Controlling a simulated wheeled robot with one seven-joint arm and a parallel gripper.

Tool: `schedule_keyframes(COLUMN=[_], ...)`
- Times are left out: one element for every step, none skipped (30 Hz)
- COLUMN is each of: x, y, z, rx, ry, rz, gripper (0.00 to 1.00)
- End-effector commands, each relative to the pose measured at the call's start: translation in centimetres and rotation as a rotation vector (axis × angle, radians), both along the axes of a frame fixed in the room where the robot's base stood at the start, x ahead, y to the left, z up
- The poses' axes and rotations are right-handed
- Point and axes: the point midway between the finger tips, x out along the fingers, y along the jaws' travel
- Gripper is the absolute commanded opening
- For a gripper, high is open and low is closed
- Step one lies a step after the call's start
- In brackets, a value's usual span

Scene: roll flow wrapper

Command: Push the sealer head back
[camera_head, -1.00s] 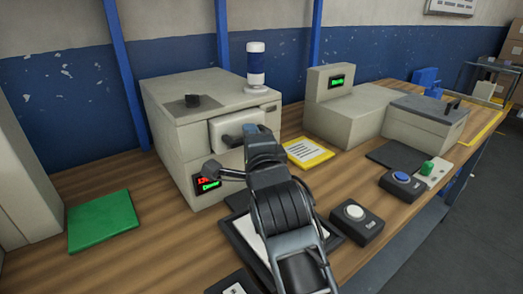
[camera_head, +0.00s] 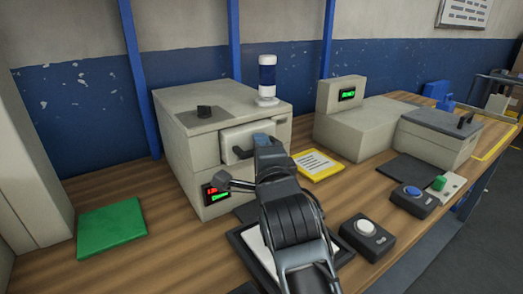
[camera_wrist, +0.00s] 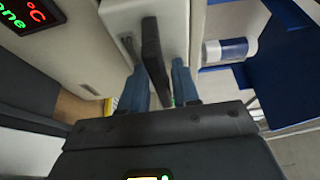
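The sealer head (camera_head: 261,134) is a light grey block at the front of the beige machine (camera_head: 192,156). A dark handle (camera_head: 238,153) stands out from it; the handle also shows in the wrist view (camera_wrist: 154,45). My gripper (camera_head: 263,141) is at the sealer head's front, and my arm hides part of the machine's front. Exact finger contact is hard to see.
A blue-and-white signal light (camera_head: 268,79) stands on the machine. A red and green display (camera_head: 216,194) is low on its front. Button boxes (camera_head: 367,236) (camera_head: 413,200) and a yellow-framed sheet (camera_head: 318,164) lie to the right. A green mat (camera_head: 111,226) lies left.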

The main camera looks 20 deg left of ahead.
Motion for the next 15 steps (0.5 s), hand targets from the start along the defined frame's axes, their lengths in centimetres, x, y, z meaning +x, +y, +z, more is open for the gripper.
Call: schedule_keyframes(x=[-0.1, -0.1, -0.1, -0.1, -0.1, -0.1, -0.1, -0.1, -0.2, -0.3, -0.4, -0.7, -1.0, -1.3, -1.8], y=[0.3, 0.3, 0.3, 0.3, 0.3, 0.3, 0.3, 0.3, 0.3, 0.2, 0.2, 0.0, -0.2, -0.4, -0.7], z=[0.7, 0.7, 0.8, 0.8, 0.8, 0.8, 0.8, 0.8, 0.8, 0.8, 0.8, 0.6, 0.6, 0.5, 0.4], rx=[0.006, 0.007, 0.007, 0.007, 0.007, 0.007, 0.007, 0.007, 0.007, 0.007, 0.007, 0.007, 0.007, 0.006, 0.006], ry=[-0.011, -0.012, -0.012, -0.012, -0.012, -0.012, -0.013, -0.013, -0.013, -0.013, -0.013, -0.011, -0.010, -0.009, -0.008], rz=[0.005, 0.005, 0.005, 0.005, 0.005, 0.005, 0.006, 0.006, 0.006, 0.006, 0.006, 0.006, 0.006, 0.006, 0.005], gripper=[0.40, 0.40, 0.40, 0.40, 0.40, 0.40, 0.40, 0.40, 0.40, 0.40, 0.40, 0.40, 0.40, 0.40, 0.40])
